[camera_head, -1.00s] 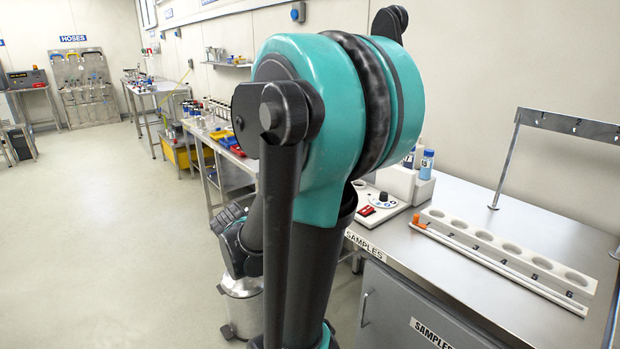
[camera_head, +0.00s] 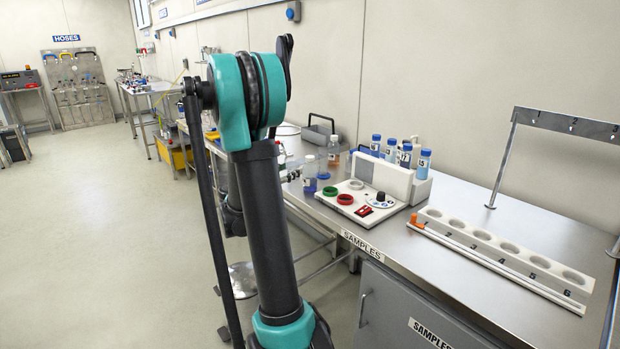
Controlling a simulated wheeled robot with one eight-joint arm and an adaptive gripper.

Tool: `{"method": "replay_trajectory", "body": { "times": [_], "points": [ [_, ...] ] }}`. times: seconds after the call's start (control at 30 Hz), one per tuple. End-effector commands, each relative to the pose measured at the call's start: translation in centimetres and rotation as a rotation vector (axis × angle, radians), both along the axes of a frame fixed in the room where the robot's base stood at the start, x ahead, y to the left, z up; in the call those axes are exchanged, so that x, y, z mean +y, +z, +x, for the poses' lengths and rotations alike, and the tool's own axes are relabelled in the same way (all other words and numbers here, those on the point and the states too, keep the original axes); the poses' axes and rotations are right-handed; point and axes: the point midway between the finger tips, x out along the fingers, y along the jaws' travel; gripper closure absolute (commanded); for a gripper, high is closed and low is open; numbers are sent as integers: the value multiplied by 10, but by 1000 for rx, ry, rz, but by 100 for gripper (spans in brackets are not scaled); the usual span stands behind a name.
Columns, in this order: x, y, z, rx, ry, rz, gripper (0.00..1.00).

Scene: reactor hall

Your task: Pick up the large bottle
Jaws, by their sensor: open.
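A clear bottle (camera_head: 310,174) with a white cap and a label stands on the metal bench, just right of my upright arm. It looks like one of the larger bottles, but I cannot tell for certain which bottle is the large one. Another bottle (camera_head: 334,150) with orange liquid stands behind it. Several blue-capped bottles (camera_head: 404,158) stand at a white holder further right. My gripper (camera_head: 291,174) is mostly hidden behind my arm. What shows of it is beside the white-capped bottle, on its left; contact cannot be made out. It is open.
A white panel (camera_head: 362,202) with green and red rings and a knob lies in front of the bottles. A white numbered rack (camera_head: 505,246) and a metal stand (camera_head: 503,160) are at right. A dark-handled carrier (camera_head: 320,128) is behind. The floor at left is clear.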

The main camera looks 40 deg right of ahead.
Motion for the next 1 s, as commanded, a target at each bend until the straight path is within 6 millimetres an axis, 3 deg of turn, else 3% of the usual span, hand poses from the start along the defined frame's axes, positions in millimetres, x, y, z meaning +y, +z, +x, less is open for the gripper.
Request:
{"method": "replay_trajectory", "body": {
  "times": [0.1, 0.3, 0.63, 1.0],
  "points": [
    [-25, 0, 7, 1, -4, 1, 46],
    [-55, 0, 18, 1, -2, 1, 46],
    [-74, -1, 23, 2, -2, 2, 46],
    [-117, -3, 34, 2, -1, 2, 46]
  ]
}}
